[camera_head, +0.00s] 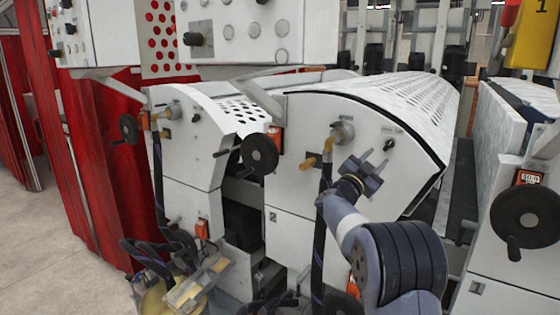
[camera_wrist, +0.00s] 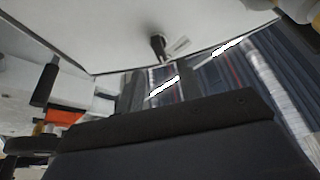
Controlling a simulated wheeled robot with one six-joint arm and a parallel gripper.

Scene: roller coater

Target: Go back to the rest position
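My gripper (camera_head: 378,160) shows in the head view, right of centre, in front of the white curved front panel (camera_head: 400,180) of the roller coater. Its two dark fingers point up and to the right, with a gap between them, and nothing shows between them. My grey arm with black ribbed rings reaches up to it from the lower right. In the wrist view, a broad dark part of my gripper fills the lower middle, and the fingertips cannot be made out there.
A black knob (camera_wrist: 158,45) on a white panel shows in the wrist view. Left of my gripper are a brass valve handle (camera_head: 310,163), a dark hose (camera_head: 318,235) and a black handwheel (camera_head: 259,154). Another handwheel (camera_head: 526,219) stands at the right. Open floor (camera_head: 50,250) lies at the far left.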

